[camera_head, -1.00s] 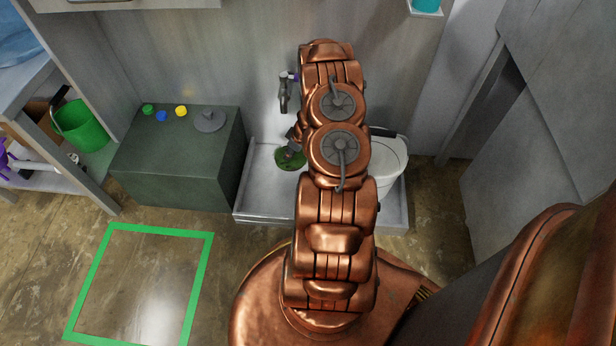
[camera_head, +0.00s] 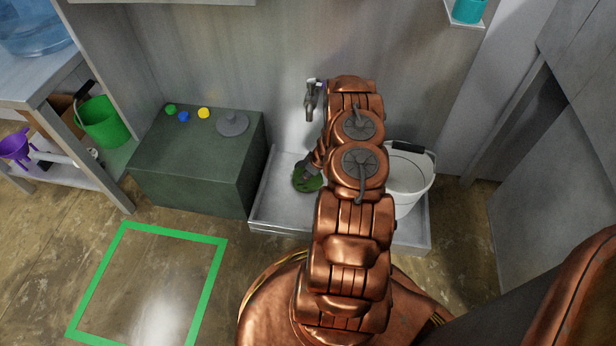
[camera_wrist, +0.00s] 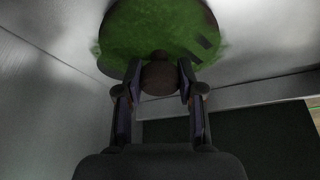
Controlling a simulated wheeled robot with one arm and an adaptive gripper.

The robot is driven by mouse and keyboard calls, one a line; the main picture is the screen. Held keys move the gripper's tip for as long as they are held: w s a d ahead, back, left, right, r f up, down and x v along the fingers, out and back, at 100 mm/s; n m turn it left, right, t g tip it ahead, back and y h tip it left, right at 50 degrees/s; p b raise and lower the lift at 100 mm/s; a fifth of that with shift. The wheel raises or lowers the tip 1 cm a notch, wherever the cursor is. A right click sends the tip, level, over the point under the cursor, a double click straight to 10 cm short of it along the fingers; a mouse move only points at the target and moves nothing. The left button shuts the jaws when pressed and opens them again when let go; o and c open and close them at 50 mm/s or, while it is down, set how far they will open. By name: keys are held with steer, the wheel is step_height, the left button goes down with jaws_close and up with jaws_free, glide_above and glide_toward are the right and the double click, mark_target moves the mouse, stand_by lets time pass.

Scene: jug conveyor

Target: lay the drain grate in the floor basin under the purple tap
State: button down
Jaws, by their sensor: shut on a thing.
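The drain grate is a round green, mossy-looking disc with a dark knob (camera_wrist: 160,78). In the head view the grate (camera_head: 306,181) shows over the left part of the grey floor basin (camera_head: 270,205), partly hidden by my arm. My gripper (camera_wrist: 160,82) is shut on the knob, one finger at each side; it also shows in the head view (camera_head: 317,163). The tap (camera_head: 312,98) is on the wall above the basin, with a small purple part beside it. I cannot tell whether the grate touches the basin floor.
A white bucket (camera_head: 408,185) stands in the basin's right part. A dark green cabinet (camera_head: 195,165) with coloured buttons and a grey disc (camera_head: 232,123) stands close on the left. A green square outline (camera_head: 175,233) marks clear floor at the front left.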

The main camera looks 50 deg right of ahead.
steer(key=shift+f, duration=0.35)
steer(key=c, duration=0.7)
jaws_free()
steer(key=shift+r, duration=0.1)
steer(key=shift+r, duration=0.3)
steer(key=p+v, duration=0.4)
steer(key=v, duration=0.7)
steer(key=shift+s+d+r+p, duration=0.1)
steer(key=shift+s+r+p, duration=0.15)
steer(key=shift+p, duration=0.05)
